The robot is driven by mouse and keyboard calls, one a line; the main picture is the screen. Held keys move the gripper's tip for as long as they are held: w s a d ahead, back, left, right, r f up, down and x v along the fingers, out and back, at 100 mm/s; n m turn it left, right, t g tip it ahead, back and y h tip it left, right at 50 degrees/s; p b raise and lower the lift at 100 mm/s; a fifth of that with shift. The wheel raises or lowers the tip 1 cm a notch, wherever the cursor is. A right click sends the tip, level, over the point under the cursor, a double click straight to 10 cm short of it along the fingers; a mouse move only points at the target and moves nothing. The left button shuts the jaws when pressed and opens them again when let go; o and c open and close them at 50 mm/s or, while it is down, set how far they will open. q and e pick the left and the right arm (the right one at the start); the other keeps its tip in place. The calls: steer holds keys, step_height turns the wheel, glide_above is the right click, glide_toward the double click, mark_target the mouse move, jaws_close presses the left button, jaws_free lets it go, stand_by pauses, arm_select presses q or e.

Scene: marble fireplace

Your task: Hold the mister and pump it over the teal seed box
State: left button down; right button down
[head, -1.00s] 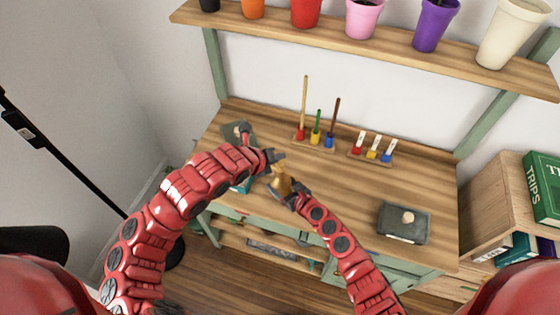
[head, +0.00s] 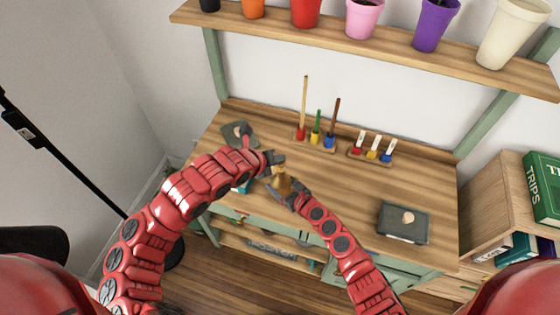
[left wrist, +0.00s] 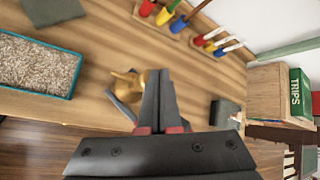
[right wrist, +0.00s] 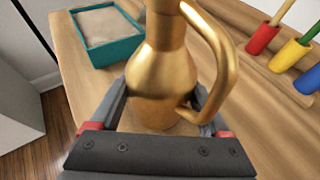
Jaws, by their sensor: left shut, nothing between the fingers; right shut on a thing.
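The golden mister (head: 282,182) is gripped by its body in my right gripper (head: 290,194), near the table's front edge. In the right wrist view the mister (right wrist: 165,75) looks upright, its handle to the right, between the fingers (right wrist: 163,100). My left gripper (head: 277,160) is shut and empty, close above the mister's top; contact cannot be told. Its closed fingers show in the left wrist view (left wrist: 158,98). The teal seed box (head: 238,188) is mostly hidden behind my left arm. The left wrist view shows its teal rim (left wrist: 74,76) and pale grainy filling; it also shows in the right wrist view (right wrist: 114,53).
A grey tray (head: 388,230) with a pale round thing lies right. A dark grey mat (head: 232,141) lies at the back left. Holders with coloured tools (head: 315,143) and white labels (head: 374,157) stand at the back. Potted shelf (head: 380,43) overhead. The middle right tabletop is clear.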

arm_select(q)
steer(key=shift+f, duration=0.9)
stand_by(0.8)
steer(key=shift+r, duration=0.15)
stand_by(0.3)
steer(key=shift+r, duration=1.2)
steer(key=shift+a+r, duration=0.1)
steer(key=shift+r, duration=2.35)
stand_by(0.7)
